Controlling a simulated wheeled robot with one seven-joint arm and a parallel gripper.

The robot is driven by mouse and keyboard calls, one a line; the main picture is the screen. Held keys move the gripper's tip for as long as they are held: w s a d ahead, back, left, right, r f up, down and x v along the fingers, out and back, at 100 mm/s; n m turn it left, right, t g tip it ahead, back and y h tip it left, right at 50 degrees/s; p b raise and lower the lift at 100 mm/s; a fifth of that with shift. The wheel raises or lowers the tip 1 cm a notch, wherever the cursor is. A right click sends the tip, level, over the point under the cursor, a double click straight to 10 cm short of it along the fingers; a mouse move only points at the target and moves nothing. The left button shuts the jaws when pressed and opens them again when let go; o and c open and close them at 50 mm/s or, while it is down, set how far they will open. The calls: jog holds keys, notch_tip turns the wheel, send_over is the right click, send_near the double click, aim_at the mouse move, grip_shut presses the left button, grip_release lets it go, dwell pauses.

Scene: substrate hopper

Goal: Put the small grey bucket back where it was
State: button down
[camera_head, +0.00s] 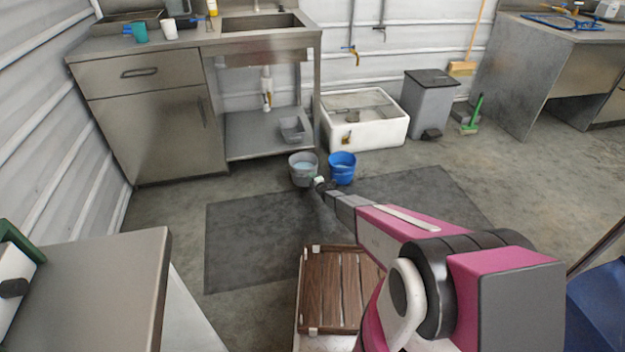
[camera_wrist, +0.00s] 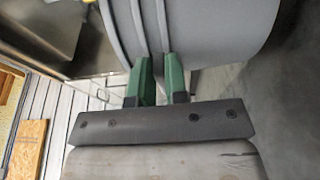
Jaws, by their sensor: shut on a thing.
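The small grey bucket (camera_head: 303,176) is in front of the sink cabinet, just left of a blue bucket, with something pale bluish inside it. My arm reaches out to its right side, and my gripper (camera_head: 320,183) is small there. In the wrist view, the grey bucket (camera_wrist: 215,28) fills the top, its ridged wall close to the camera. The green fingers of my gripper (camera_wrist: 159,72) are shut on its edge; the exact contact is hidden. The bucket looks about upright in the head view. I cannot tell whether its base touches the floor.
The blue bucket (camera_head: 342,167) stands close on the right. Behind are the sink cabinet's low shelf (camera_head: 255,142) with a grey tub (camera_head: 292,129), a white floor basin (camera_head: 375,133) and a grey bin (camera_head: 427,108). A dark mat (camera_head: 250,240) lies in front. A wooden slatted rack (camera_head: 335,290) is nearer.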

jog(key=shift+f, duration=1.8)
jog(key=c, duration=1.1)
grip_release()
jog(key=shift+f, duration=0.15)
jog(key=shift+c, duration=0.2)
jog(key=shift+s, duration=0.1)
